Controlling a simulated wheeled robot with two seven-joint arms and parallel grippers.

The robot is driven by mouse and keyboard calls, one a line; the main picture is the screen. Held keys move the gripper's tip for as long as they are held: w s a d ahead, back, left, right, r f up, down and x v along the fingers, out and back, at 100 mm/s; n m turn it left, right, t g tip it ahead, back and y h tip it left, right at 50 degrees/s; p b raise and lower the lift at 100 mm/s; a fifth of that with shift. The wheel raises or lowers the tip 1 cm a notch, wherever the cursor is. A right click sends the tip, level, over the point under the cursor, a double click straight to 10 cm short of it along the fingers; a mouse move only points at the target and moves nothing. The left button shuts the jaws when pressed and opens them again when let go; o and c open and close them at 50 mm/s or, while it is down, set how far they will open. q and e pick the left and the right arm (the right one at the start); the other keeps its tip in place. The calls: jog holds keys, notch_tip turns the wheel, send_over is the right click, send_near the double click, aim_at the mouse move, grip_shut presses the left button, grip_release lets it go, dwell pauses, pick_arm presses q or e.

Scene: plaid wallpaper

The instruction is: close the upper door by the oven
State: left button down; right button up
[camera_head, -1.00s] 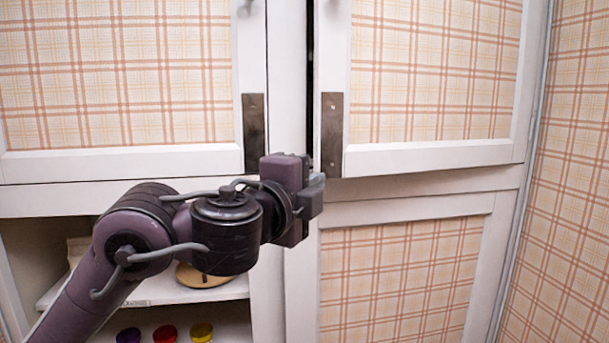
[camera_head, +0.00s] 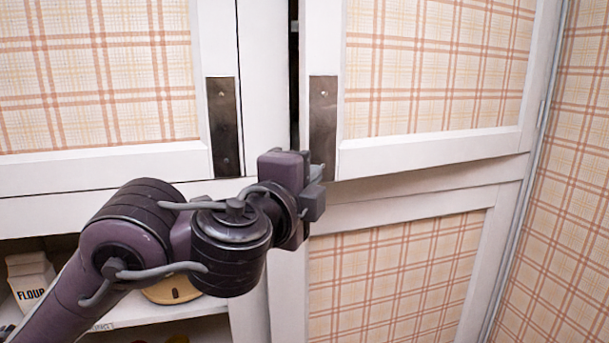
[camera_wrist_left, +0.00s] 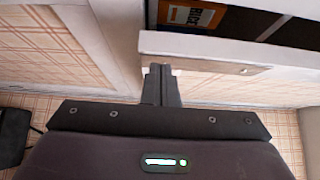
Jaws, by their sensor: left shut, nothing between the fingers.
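The upper door (camera_head: 440,75) on the right is white-framed with a plaid panel. It stands slightly ajar, with a narrow dark gap along its left edge and its bottom edge slanted out from the frame. A dark metal plate (camera_head: 323,125) is on its left edge. My left gripper (camera_head: 316,190) is at the door's lower left corner. In the left wrist view its fingers (camera_wrist_left: 160,85) are shut and empty, close against the door's white edge (camera_wrist_left: 200,48); contact is hard to tell. The right gripper is not in view.
A closed plaid door (camera_head: 90,80) is at the upper left, and a lower plaid door (camera_head: 395,275) is below. Open shelves at the lower left hold a flour bag (camera_head: 30,280). A box (camera_wrist_left: 190,14) is inside the cabinet behind the door edge.

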pick_arm(q)
jog(key=shift+w+a+b, duration=0.4)
jog(key=shift+w+b, duration=0.2)
jog(key=shift+w, duration=0.15)
jog(key=shift+w+a+b, duration=0.45)
jog(key=shift+w+b, duration=0.2)
jog(key=shift+w, duration=0.05)
jog(key=shift+w+a+b, duration=0.4)
jog(key=shift+w+b, duration=0.2)
jog(key=shift+w, duration=0.15)
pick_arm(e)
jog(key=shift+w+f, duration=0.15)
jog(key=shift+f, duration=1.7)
